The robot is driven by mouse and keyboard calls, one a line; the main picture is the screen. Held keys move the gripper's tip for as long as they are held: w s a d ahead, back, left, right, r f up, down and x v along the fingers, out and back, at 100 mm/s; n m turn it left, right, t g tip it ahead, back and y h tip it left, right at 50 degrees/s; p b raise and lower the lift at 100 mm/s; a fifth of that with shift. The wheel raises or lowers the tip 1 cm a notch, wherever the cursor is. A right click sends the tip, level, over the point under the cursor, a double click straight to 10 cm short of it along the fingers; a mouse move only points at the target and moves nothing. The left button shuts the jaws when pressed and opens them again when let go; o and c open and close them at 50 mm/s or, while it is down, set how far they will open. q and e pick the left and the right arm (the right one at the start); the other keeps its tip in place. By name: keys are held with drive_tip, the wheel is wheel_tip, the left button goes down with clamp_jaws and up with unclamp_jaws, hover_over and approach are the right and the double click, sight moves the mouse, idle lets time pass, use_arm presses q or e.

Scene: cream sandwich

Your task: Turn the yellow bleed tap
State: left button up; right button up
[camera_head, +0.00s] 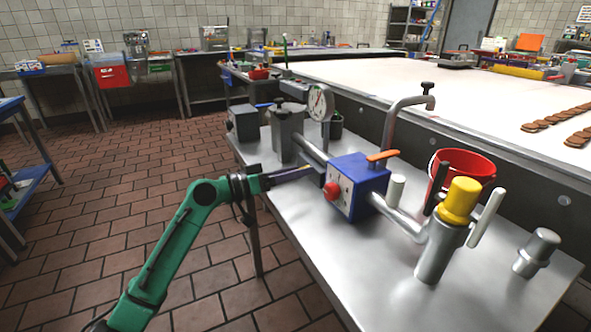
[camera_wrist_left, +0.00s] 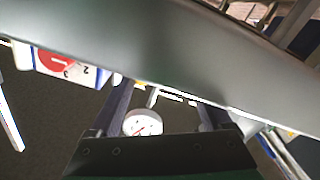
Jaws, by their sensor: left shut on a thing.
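My left gripper (camera_head: 308,169), on the green arm, reaches in from the left to the pipe beside the blue box (camera_head: 352,190). A thin yellow strip, which looks like the bleed tap (camera_head: 292,178), shows along its fingers. In the left wrist view the fingers (camera_wrist_left: 163,108) stand apart, with narrow yellow pieces of the tap (camera_wrist_left: 141,84) between their ends under a large grey pipe (camera_wrist_left: 150,60). The gripper is shut on the tap, whose turn angle I cannot tell. My right gripper is not in view.
A round gauge (camera_head: 320,102) stands behind. An orange lever (camera_head: 382,156) tops the blue box. A yellow-capped post (camera_head: 461,200) with side bars and a red bucket (camera_head: 463,170) are at the right. The steel table's (camera_head: 375,290) front part is clear.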

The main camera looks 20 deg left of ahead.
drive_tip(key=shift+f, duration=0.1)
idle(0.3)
use_arm(q)
drive_tip(key=o, duration=1.2)
drive_tip(key=shift+c, duration=0.2)
drive_tip(key=shift+s+a, duration=0.2)
drive_tip(key=shift+a, duration=0.05)
drive_tip(key=b+v, duration=0.2)
drive_tip(key=v, duration=1.2)
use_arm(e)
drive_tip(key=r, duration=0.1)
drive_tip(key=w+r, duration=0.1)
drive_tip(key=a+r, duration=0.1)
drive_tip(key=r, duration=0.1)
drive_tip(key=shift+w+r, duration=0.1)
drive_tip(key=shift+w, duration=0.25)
